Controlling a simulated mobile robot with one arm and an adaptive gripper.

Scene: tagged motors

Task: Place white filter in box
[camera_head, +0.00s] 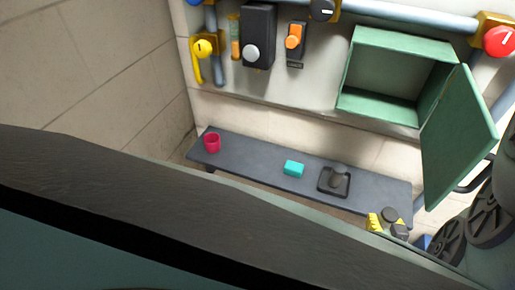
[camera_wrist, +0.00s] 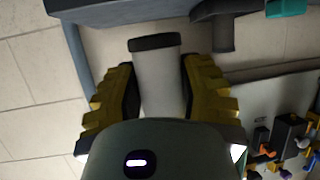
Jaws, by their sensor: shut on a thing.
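The white filter (camera_wrist: 160,90) is a white cylinder with a dark end cap, seen in the wrist view. My gripper (camera_wrist: 158,72), with yellow and black fingers, is shut on it from both sides. In the head view my gripper (camera_head: 388,225) is at the lower right, in front of the shelf's right end, with a dark round end showing above it; the white body is hidden there. The green box (camera_head: 385,103) is fixed on the wall at the upper right. Its door (camera_head: 457,138) hangs open to the right, and the inside looks empty.
A dark grey shelf (camera_head: 245,164) below the box holds a red cup (camera_head: 211,143), a teal block (camera_head: 293,169) and a black tray (camera_head: 334,182) with a grey item. Pipes, valves and a red knob (camera_head: 499,41) line the wall. The open door juts out near my gripper.

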